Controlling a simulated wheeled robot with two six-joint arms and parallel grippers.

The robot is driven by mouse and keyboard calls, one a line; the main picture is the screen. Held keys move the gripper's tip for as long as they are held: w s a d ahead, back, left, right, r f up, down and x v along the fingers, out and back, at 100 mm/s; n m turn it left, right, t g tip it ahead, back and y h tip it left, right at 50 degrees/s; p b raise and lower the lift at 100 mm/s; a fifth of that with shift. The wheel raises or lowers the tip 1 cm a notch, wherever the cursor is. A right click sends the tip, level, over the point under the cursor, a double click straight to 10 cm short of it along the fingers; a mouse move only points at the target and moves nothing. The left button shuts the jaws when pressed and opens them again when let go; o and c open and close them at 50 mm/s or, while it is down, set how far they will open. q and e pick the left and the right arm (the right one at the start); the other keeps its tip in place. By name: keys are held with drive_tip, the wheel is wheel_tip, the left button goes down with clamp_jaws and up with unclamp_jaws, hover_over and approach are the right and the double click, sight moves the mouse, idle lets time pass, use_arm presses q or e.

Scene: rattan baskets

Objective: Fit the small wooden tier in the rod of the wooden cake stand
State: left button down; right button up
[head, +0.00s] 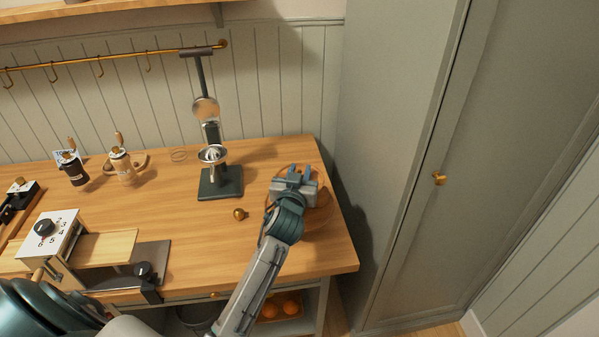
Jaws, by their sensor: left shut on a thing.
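My left gripper (294,175) is over the right end of the wooden table, its fingers pointing away toward the wall. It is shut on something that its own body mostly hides. A round, thin-edged wooden piece (314,167) shows in part around and behind the fingers. Its colour is close to the tabletop, and I cannot tell whether it is the small tier or part of the cake stand. The stand's rod is not clearly visible. My right gripper is not in view.
A dark press-like device (221,182) stands left of the gripper, with a small brass knob (239,214) nearby. A tall grey cabinet (400,130) borders the table's right side.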

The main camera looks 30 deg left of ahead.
use_arm(q)
drive_tip(key=shift+f, duration=0.35)
drive_tip(key=c, duration=1.1)
unclamp_jaws()
drive_tip(key=shift+o, duration=0.2)
drive_tip(key=shift+s, duration=0.1)
drive_tip(key=shift+s+d+f+b, duration=0.15)
drive_tip(key=shift+s+b, duration=0.2)
drive_tip(key=shift+b, duration=0.05)
drive_tip(key=b+v, duration=0.2)
drive_tip(key=v, duration=0.8)
